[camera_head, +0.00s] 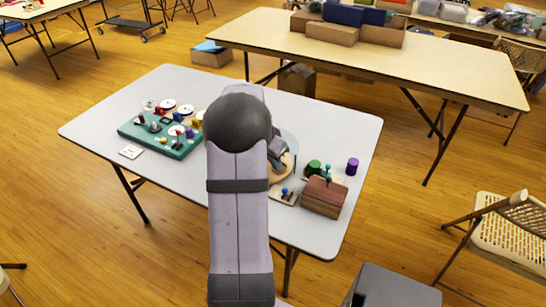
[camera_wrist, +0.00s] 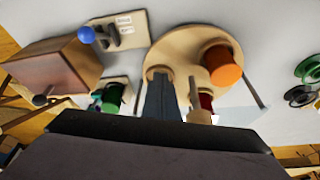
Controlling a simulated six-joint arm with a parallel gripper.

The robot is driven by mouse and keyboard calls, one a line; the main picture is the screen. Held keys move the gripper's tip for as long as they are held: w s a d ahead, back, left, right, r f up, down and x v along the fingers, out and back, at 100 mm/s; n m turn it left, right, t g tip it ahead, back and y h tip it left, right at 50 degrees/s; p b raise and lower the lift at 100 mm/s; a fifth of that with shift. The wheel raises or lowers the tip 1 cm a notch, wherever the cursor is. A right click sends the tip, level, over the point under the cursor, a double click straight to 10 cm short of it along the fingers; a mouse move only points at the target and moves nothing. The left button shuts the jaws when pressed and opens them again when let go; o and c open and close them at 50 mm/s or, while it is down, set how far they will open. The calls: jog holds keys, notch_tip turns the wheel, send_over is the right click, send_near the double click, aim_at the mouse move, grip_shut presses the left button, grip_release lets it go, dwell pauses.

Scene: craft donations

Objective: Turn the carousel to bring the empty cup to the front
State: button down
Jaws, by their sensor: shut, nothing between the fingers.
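The round wooden carousel (camera_wrist: 185,63) lies below my gripper in the wrist view; in the head view my arm hides most of it, with only its right edge (camera_head: 289,167) showing. An orange cylinder (camera_wrist: 222,66) stands on its right side. A dark red piece (camera_wrist: 206,102) shows nearer, partly hidden. A pale round rim (camera_wrist: 158,70) shows at the left of the disc, partly behind my fingers; I cannot tell whether it is the empty cup. My gripper (camera_wrist: 168,88) is shut and empty, its fingers over the carousel's near-left part. Contact cannot be told.
A brown wooden box (camera_head: 323,196) and a small plate with a blue knob (camera_head: 284,193) stand right of the carousel. Green (camera_head: 314,167) and purple (camera_head: 352,166) cylinders are behind the box. A green board with several parts (camera_head: 160,138) lies at left. The table's front is clear.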

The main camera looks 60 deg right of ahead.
jog(key=shift+d+f, duration=0.1)
jog(key=shift+f, duration=0.2)
